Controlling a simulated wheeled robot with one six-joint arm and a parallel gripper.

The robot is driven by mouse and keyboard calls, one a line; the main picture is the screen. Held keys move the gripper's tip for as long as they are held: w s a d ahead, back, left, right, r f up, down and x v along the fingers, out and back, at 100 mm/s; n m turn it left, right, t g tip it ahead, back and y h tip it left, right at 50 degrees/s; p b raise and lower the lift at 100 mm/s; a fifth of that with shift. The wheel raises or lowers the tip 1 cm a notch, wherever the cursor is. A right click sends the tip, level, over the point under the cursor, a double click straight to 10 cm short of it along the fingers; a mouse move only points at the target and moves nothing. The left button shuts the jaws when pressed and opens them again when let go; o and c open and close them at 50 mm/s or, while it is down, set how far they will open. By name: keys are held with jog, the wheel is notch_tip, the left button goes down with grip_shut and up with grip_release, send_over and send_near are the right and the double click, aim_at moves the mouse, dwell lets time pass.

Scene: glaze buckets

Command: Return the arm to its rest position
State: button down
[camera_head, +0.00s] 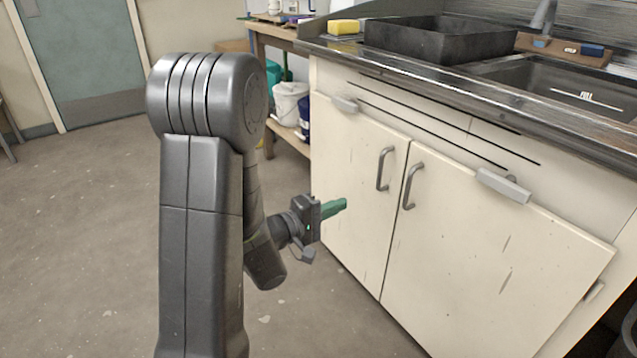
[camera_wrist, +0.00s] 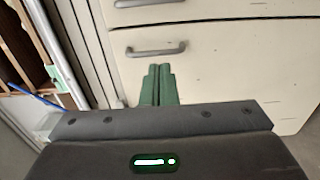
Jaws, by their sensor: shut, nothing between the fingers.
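My arm stands in the left middle of the head view, with its forearm folded low behind the upper link. My gripper (camera_head: 345,203) reaches to the right, in front of the cream cabinet doors (camera_head: 350,225). Its green fingers are together and hold nothing. In the wrist view my gripper (camera_wrist: 158,68) shows its two green fingers side by side, shut, pointing at the cabinet front. A door handle (camera_wrist: 155,49) lies just past the fingertips in that view. I cannot tell the exact gap between the fingertips and the door.
A dark countertop (camera_head: 430,85) with a black tray (camera_head: 440,42), a yellow sponge (camera_head: 343,27) and a sink (camera_head: 565,85) tops the cabinet. A wooden shelf (camera_head: 285,140) with a white bucket (camera_head: 290,103) stands behind. Open floor (camera_head: 90,230) lies to the left.

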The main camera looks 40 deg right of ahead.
dwell(0.3)
jog(key=b, duration=0.3)
send_near(380, 188)
jog(key=s+d+r, duration=0.1)
jog(key=d, duration=0.1)
jog(key=s+d+r, duration=0.1)
jog(key=d, duration=0.1)
jog(key=s+d+r, duration=0.1)
jog(key=d, duration=0.1)
jog(key=shift+s+d, duration=0.15)
jog(key=shift+s, duration=0.2)
jog(key=shift+w, duration=0.1)
